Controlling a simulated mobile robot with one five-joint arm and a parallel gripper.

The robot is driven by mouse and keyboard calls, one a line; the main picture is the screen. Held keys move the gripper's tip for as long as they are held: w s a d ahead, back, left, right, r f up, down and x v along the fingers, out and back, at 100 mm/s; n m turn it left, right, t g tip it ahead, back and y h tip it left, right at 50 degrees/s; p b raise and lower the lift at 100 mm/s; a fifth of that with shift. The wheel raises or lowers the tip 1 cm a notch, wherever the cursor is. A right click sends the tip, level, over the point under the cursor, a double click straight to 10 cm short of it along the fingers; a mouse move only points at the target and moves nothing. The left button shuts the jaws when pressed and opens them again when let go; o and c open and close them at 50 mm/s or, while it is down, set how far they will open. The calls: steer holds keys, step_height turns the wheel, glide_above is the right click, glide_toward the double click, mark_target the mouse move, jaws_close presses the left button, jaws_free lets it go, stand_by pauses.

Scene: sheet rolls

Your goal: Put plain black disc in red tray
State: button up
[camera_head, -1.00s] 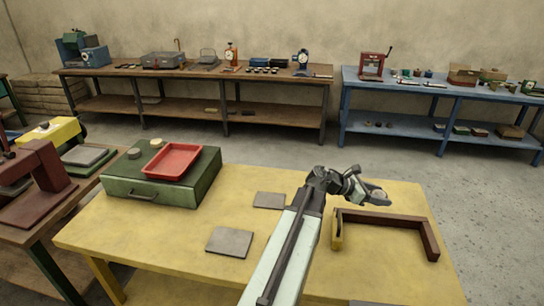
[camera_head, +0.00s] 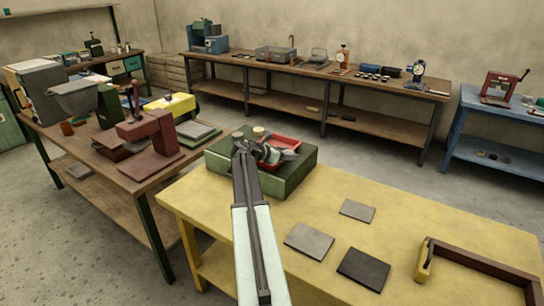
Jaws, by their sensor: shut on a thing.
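The red tray (camera_head: 287,141) lies on top of a green box (camera_head: 294,179) at the back left of the yellow table. My arm reaches up from the bottom edge, and my gripper (camera_head: 283,157) is at the tray, covering its left and front parts. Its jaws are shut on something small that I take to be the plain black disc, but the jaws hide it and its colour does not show. I cannot tell whether it touches the tray. A dark grey round piece (camera_head: 238,135) and a tan one (camera_head: 258,132) stand on the box behind my wrist.
The yellow table (camera_head: 420,227) carries two grey plates (camera_head: 309,242), a black plate (camera_head: 363,269) and a brown frame with a yellow end (camera_head: 470,262). A brown bench with a dark red press (camera_head: 150,140) stands at left. Wall benches are behind.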

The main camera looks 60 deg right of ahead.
steer(key=w+a, duration=0.2)
steer(key=w, duration=0.2)
steer(key=w+a+n+t, duration=0.1)
steer(key=w+a, duration=0.1)
steer(key=w, duration=0.2)
steer(key=w+a+t, duration=0.1)
steer(key=w, duration=0.3)
steer(key=shift+w+a+n+h, duration=0.3)
steer(key=shift+a+n+h, duration=0.1)
steer(key=d, duration=0.5)
steer(key=d+f+b, duration=0.1)
steer(key=d, duration=0.9)
steer(key=shift+s+d+f, duration=0.2)
steer(key=shift+s+f, duration=0.05)
steer(key=shift+s, duration=0.05)
steer(key=f+b, duration=0.2)
steer(key=b, duration=0.1)
steer(key=f+b, duration=0.1)
steer(key=f, duration=0.1)
steer(key=shift+d+b, duration=0.3)
steer(key=shift+r, duration=0.2)
steer(key=shift+f, duration=0.15)
steer(key=o, duration=1.5)
